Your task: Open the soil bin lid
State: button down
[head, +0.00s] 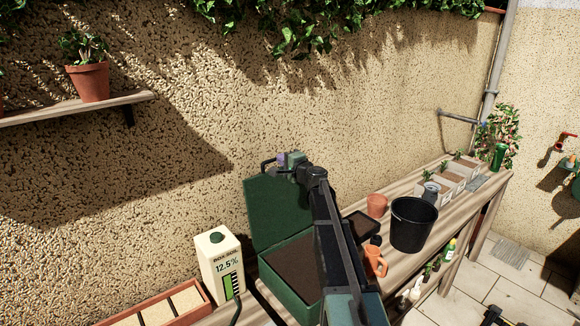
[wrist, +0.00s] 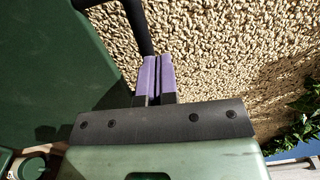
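The green soil bin (head: 290,297) stands on the wooden bench, with dark soil (head: 297,268) showing inside. Its green lid (head: 272,207) is raised, standing roughly upright at the back of the bin near the wall. It also fills the left of the wrist view (wrist: 40,60). A black handle (head: 266,165) sits at the lid's top edge; in the wrist view the black bar (wrist: 138,25) runs down to the fingers. My gripper (head: 283,159) is at that handle. Its purple-padded fingers (wrist: 154,76) are close together on the bar, whose end they hide.
A white carton (head: 219,265) and a tray with pale compartments (head: 160,308) are left of the bin. The textured wall (head: 200,130) is close behind the lid.

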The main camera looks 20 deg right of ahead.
jog(key=s+d+r+p, duration=0.1)
jog(key=s+r+p, duration=0.2)
jog(key=s, duration=0.3)
jog(key=s+d+r+p, duration=0.2)
jog(key=s, duration=0.4)
jog(key=s+a+f+n+g+h+b, duration=0.2)
jog(key=s+a+f+n+g+b, duration=0.5)
jog(key=s+a+f, duration=0.6)
jog(key=s+a+f+n+g+h+b, duration=0.2)
jog(key=s+a+f+n+g+b, duration=0.6)
jog(key=s+f, duration=0.7)
jog(key=shift+s+a+f+g, duration=0.3)
jog(key=shift+a+f+g, duration=1.1)
jog(key=shift+a+f, duration=1.05)
